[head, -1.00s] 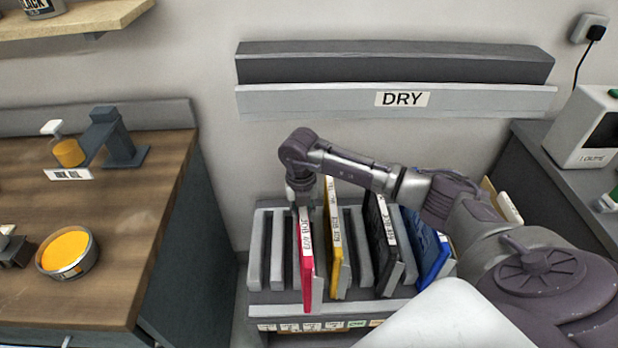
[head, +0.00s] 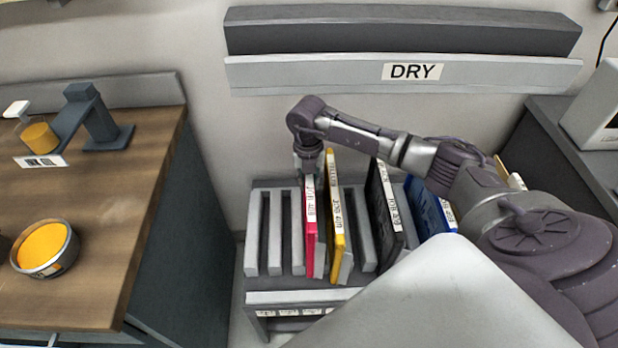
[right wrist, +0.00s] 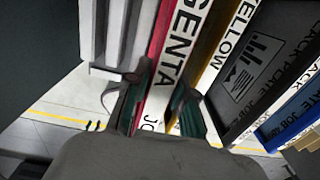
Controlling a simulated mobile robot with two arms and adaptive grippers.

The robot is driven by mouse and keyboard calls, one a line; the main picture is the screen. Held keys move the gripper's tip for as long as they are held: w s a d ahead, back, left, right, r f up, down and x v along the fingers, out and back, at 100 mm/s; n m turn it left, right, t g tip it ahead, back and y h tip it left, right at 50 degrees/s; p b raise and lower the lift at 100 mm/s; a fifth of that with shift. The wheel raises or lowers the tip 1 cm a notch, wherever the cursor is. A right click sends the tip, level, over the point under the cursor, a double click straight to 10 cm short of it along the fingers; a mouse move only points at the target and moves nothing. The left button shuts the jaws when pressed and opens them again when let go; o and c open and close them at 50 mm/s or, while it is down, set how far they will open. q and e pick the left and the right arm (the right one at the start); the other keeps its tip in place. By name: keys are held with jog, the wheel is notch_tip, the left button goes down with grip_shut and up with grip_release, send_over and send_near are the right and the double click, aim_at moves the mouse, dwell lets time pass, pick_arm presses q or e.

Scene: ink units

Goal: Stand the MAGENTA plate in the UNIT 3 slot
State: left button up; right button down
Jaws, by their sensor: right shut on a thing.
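The magenta plate (head: 311,228) stands on edge in the grey slotted rack (head: 300,297), just left of the yellow plate (head: 336,205). My right gripper (head: 308,172) reaches down from above and is shut on the plate's upper near end. In the right wrist view the fingers (right wrist: 160,110) grip both sides of the magenta plate (right wrist: 183,60), whose label reads "GENTA". I cannot tell whether the plate is fully seated or slightly raised. The UNIT slot labels on the rack front are too small to read. My left gripper is not in view.
A black plate (head: 385,215) and a blue plate (head: 424,210) stand further right in the rack. Slots left of the magenta plate are empty. A DRY rail (head: 310,78) is on the wall above. A wooden counter with an ink tin (head: 45,246) stands at left.

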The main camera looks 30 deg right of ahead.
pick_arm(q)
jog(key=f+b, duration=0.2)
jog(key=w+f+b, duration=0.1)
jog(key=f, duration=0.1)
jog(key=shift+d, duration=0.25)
pick_arm(e)
notch_tip(320, 180, down, 6)
jog(key=shift+r, duration=0.2)
pick_arm(q)
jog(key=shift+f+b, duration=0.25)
jog(key=shift+b, duration=0.2)
pick_arm(e)
jog(key=shift+f, duration=0.3)
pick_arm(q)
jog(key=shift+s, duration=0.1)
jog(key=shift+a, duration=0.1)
pick_arm(e)
jog(key=c, duration=0.9)
grip_release()
